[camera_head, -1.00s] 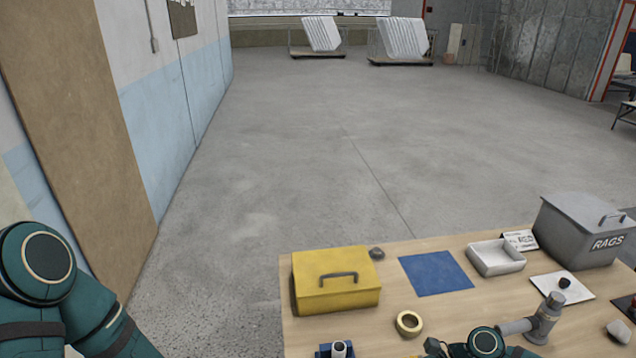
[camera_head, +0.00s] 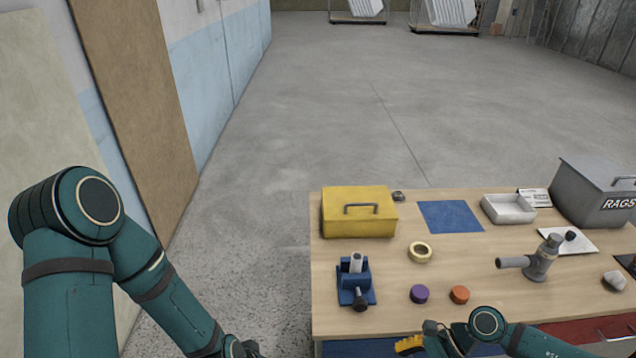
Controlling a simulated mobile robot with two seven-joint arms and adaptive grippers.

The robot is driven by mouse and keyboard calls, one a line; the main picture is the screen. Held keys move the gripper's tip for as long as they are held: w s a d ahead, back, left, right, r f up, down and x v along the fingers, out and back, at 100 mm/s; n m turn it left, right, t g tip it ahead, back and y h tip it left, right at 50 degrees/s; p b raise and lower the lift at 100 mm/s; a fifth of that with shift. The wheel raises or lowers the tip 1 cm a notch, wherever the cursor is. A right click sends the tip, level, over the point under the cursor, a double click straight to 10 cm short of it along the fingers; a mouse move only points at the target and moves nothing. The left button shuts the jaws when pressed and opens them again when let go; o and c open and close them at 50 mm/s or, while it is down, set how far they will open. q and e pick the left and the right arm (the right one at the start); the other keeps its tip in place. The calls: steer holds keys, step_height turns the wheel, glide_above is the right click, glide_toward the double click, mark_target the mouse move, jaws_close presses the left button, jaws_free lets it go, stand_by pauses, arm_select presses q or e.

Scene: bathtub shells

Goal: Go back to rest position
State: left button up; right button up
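My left arm comes in from the left, beside the table. Only the dark top of my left gripper (camera_head: 242,349) shows at the bottom edge, and its fingers are out of frame. My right arm bends over the table's front edge. A dark part at its end (camera_head: 434,337) shows at the bottom, and I cannot make out its fingers. A yellow and black piece (camera_head: 410,344) shows beside it; I cannot tell whether it is held.
The wooden table (camera_head: 400,275) holds a yellow toolbox (camera_head: 358,221), blue vise (camera_head: 355,285), tape roll (camera_head: 420,252), purple (camera_head: 419,294) and orange (camera_head: 459,295) discs, grey pipe fitting (camera_head: 541,258), white tray (camera_head: 508,209) and grey rags bin (camera_head: 592,195). Floor left of the table is open.

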steer(key=w+a+f+n+t+h+b, duration=0.1)
steer(key=a+f+n+h+b, duration=0.2)
steer(key=f, duration=0.4)
steer(key=a+f+n+h+b, duration=0.1)
steer(key=f+n+h, duration=0.1)
steer(key=f+h, duration=0.3)
arm_select(q)
step_height(320, 180, down, 11)
steer(key=b, duration=0.5)
steer(key=shift+d, duration=0.2)
arm_select(e)
steer(key=a+n, duration=0.1)
steer(key=n, duration=0.2)
steer(key=s+a+f+n+t+y, duration=0.1)
steer(key=a+n, duration=0.1)
steer(key=n, duration=0.1)
steer(key=s+a+f+n+t, duration=0.1)
steer(key=a+n, duration=0.1)
steer(key=n, duration=0.2)
steer(key=shift+a+y, duration=0.15)
steer(key=shift+y, duration=0.25)
